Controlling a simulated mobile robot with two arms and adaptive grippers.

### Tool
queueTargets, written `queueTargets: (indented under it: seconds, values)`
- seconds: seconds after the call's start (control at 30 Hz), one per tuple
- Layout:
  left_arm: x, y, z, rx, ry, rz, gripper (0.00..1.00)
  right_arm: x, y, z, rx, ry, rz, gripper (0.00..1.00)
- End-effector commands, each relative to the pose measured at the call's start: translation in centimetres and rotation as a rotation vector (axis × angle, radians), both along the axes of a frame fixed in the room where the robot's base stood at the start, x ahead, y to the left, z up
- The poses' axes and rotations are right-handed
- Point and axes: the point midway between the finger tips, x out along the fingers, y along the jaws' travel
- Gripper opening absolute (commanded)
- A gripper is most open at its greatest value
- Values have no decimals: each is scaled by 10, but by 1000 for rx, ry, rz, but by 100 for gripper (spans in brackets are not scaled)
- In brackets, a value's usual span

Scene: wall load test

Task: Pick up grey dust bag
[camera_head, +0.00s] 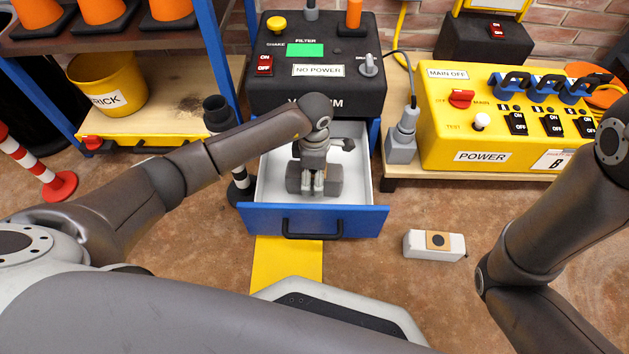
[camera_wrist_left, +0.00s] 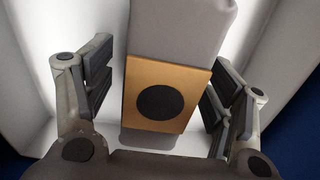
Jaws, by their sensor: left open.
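The grey dust bag (camera_wrist_left: 178,35) has a tan collar plate with a dark round hole. It lies on the white floor of the open drawer, and in the head view its grey ends (camera_head: 334,181) show on both sides of my left gripper (camera_head: 315,184). My left gripper is over the middle of the bag. In the left wrist view its open fingers stand on either side of the bag's collar, with gaps between the pads and the bag. Part of the bag is hidden behind the gripper. My right gripper is outside the frames.
The blue-fronted drawer (camera_head: 262,219) is pulled out below the black vacuum unit (camera_head: 278,92), and its walls surround my left gripper. A white bag with a tan collar (camera_head: 418,245) lies on the floor. A yellow power box (camera_head: 437,125) stands right. A yellow bucket (camera_head: 120,75) stands left.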

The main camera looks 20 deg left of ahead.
Motion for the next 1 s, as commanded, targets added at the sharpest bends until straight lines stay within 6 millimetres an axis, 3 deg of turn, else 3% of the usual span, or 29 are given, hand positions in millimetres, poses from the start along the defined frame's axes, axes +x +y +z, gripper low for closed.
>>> queueTargets:
  seconds: [0.2,0.7,1.0]
  values:
    - [0,0,0,0,0,0,74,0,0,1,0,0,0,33]
    - [1,-1,1,-2,-1,0,12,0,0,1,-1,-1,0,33]
    - [1,-1,8,-2,-2,0,12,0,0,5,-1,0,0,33]
